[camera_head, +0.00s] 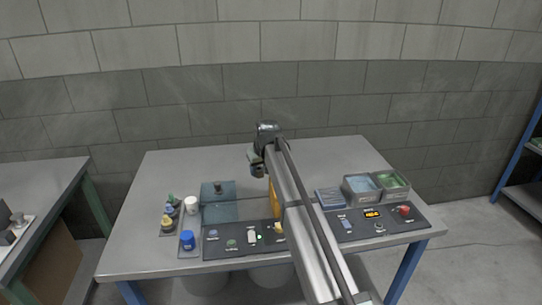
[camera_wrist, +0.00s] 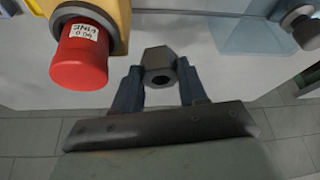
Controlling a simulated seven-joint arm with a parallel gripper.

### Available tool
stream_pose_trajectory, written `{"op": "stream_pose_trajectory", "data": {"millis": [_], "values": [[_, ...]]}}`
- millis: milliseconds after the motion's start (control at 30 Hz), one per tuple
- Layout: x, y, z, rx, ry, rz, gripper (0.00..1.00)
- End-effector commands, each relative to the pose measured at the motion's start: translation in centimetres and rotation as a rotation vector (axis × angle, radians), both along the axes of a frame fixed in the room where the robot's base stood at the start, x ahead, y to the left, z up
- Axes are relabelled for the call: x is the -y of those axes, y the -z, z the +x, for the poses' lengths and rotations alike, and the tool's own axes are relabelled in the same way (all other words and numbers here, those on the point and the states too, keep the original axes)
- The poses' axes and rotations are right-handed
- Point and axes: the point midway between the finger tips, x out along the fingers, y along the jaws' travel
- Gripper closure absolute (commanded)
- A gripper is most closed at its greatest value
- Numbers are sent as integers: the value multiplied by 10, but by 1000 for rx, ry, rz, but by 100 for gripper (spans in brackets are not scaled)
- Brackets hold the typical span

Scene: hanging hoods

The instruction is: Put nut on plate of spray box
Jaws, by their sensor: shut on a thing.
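My gripper (camera_wrist: 158,78) is shut on a grey hexagonal nut (camera_wrist: 156,55), held between its two fingertips with the hole facing the camera. In the head view my gripper (camera_head: 257,168) hangs above the table's middle, and the nut cannot be made out there. The spray box (camera_head: 218,206) is a translucent blue box with a dark knob, left of my gripper in the head view. Part of what looks like it shows at the upper right of the wrist view (camera_wrist: 250,32). Its plate is not clearly distinguishable.
A yellow housing (camera_head: 274,203) stands partly behind my arm; its red button (camera_wrist: 79,58) is left of the nut in the wrist view. Small bottles and a white cup (camera_head: 191,204) stand at left. Metal bins (camera_head: 361,196) stand at right. The table's back is clear.

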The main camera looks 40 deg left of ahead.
Motion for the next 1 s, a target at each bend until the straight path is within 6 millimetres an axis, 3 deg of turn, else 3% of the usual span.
{"op": "stream_pose_trajectory", "data": {"millis": [100, 300, 667, 1000], "values": [[11, 16, -31, 0, 44, 0, 96], [18, 28, -53, 0, 100, 1, 96], [19, 40, -57, 1, 111, 0, 96], [19, 69, -57, 0, 109, -1, 96]]}}
